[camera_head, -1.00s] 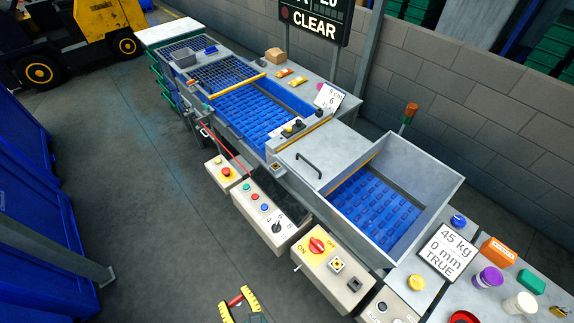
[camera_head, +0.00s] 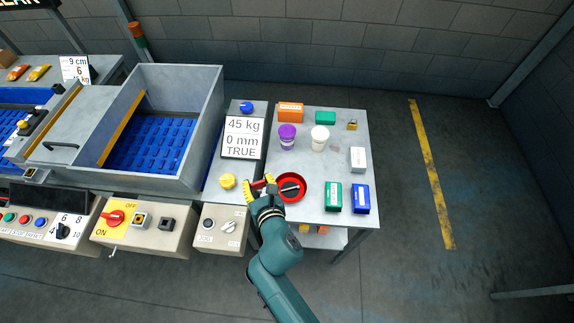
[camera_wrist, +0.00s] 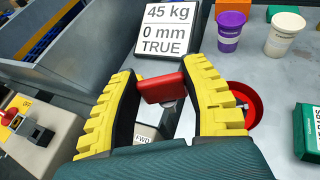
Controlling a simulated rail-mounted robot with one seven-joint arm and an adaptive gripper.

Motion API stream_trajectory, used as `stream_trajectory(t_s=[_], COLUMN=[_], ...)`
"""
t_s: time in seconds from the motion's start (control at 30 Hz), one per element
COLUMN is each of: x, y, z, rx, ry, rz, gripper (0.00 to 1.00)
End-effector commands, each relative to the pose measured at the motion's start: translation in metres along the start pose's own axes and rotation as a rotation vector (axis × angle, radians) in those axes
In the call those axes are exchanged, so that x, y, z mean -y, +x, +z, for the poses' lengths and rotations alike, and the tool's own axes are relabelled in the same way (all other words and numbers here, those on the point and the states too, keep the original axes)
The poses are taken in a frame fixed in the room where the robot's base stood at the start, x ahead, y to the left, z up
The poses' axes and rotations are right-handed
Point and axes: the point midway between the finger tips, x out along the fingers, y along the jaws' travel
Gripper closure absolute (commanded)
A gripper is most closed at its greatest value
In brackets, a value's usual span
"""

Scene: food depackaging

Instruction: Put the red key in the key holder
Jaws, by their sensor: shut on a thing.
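My gripper (camera_head: 259,187) is shut on the red key (camera_wrist: 162,88). In the wrist view the key's red handle is held crosswise between the yellow ribbed fingers, with a grey shaft pointing down. In the head view, the red key (camera_head: 258,186) is at the front of the grey tables, just left of a red round dish (camera_head: 302,195). I cannot tell for sure which item is the key holder. A small black square fitting (camera_head: 167,224) and a yellow-framed one (camera_head: 140,220) are on the control box at left.
A control box with a grey switch (camera_head: 229,226) stands left of my gripper. Purple (camera_head: 287,137) and white (camera_head: 320,138) tubs, a green box (camera_head: 333,197) and a blue box (camera_head: 361,198) stand on the right table.

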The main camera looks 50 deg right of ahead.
Motion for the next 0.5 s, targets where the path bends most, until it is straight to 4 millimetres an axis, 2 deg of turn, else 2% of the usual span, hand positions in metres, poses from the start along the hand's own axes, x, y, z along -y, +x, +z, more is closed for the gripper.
stream_trajectory(t_s=[0.03,0.17,0.2,0.3,0.4,0.5], x=[0.028,0.100,0.124,0.181,0.228,0.260], y=[0.026,0.061,0.069,0.083,0.088,0.088], z=[-0.021,-0.030,-0.033,-0.040,-0.045,-0.045], rx=[0.006,-0.003,-0.006,-0.014,-0.023,-0.028], ry=[0.025,0.078,0.092,0.127,0.153,0.169], rz=[-0.056,-0.178,-0.214,-0.293,-0.351,-0.386], gripper=[0.89,0.89,0.89,0.89,0.89,0.89])
